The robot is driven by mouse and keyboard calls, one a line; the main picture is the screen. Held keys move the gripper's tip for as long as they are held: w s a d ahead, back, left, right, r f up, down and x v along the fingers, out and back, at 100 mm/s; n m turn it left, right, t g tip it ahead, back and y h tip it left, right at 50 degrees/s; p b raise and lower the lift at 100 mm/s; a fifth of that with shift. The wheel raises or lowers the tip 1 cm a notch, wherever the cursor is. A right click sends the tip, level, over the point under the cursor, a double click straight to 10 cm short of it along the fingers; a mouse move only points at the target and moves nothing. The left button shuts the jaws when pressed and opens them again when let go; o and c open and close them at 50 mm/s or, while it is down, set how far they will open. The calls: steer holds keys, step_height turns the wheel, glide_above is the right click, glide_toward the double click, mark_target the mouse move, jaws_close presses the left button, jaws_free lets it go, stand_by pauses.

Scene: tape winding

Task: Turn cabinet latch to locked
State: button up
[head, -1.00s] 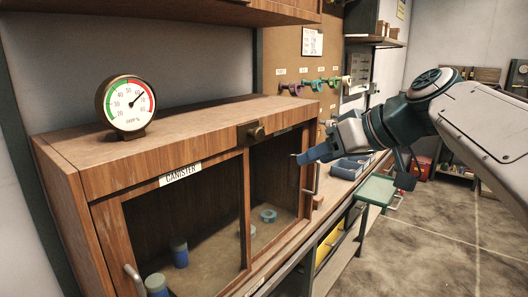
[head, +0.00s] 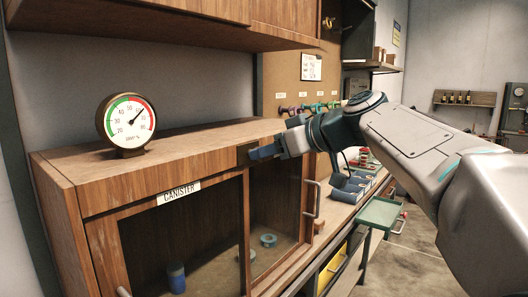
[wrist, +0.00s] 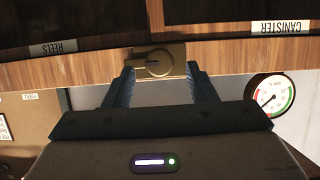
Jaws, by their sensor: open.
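The brass cabinet latch (wrist: 153,62) sits on the wooden front rail of the cabinet (head: 110,196), above the doors. In the wrist view it is a plate with a round knob, and its bar lies about level. In the head view only the left edge of the latch plate (head: 242,155) shows; my gripper hides the rest. My gripper (head: 256,153) is at the latch. In the wrist view its two blue fingers (wrist: 159,74) are open, one on each side of the knob, with nothing gripped. I cannot tell whether they touch it.
A dial gauge (head: 127,124) stands on the cabinet top. Glass doors below carry a CANISTER label (head: 179,192) and a handle (head: 312,199). An upper wooden cupboard (head: 185,30) overhangs. A green tray (head: 382,214) is at right.

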steer(key=shift+x, duration=1.15)
steer(key=c, duration=0.9)
steer(key=shift+c, duration=0.2)
